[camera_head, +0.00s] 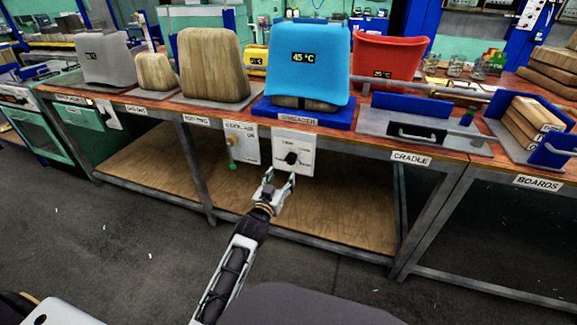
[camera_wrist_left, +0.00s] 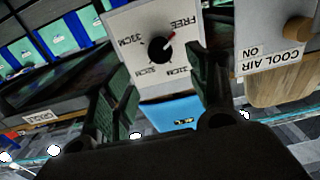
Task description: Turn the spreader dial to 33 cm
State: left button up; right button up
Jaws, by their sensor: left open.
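The spreader dial is a black round knob (camera_head: 291,158) on a white panel (camera_head: 307,148) under the table edge, below the SPREADER label. In the left wrist view the picture is inverted; the knob (camera_wrist_left: 160,48) has a red pointer aimed towards the FREE mark. The 33CM mark is on the picture's left, with other centimetre marks below that are hard to read. My left gripper (camera_head: 280,184) is open and empty just in front of and below the knob. Its two fingers stand either side of the knob in the wrist view, apparently not touching it. My right gripper is out of view.
A blue shape (camera_head: 308,62) reading 45 °C stands on the blue spreader base (camera_head: 330,117) above the dial. A COOL AIR panel (camera_head: 241,141) with a brass knob hangs beside the dial panel. The table edge overhangs a wooden lower shelf (camera_head: 310,220). The floor in front is clear.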

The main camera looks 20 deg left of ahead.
aim_at(290, 161)
pick_arm(q)
jog(key=shift+w+d+b, duration=0.15)
jog(key=shift+w+b, duration=0.8)
jog(key=shift+w, duration=2.25)
jog(key=shift+w+b, duration=0.3)
jog(key=shift+w, duration=0.75)
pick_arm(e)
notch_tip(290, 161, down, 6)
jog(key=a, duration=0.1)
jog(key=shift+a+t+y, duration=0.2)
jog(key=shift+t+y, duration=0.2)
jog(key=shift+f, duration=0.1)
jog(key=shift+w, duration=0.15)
pick_arm(q)
jog(key=c, duration=1)
jog(key=shift+c, duration=0.2)
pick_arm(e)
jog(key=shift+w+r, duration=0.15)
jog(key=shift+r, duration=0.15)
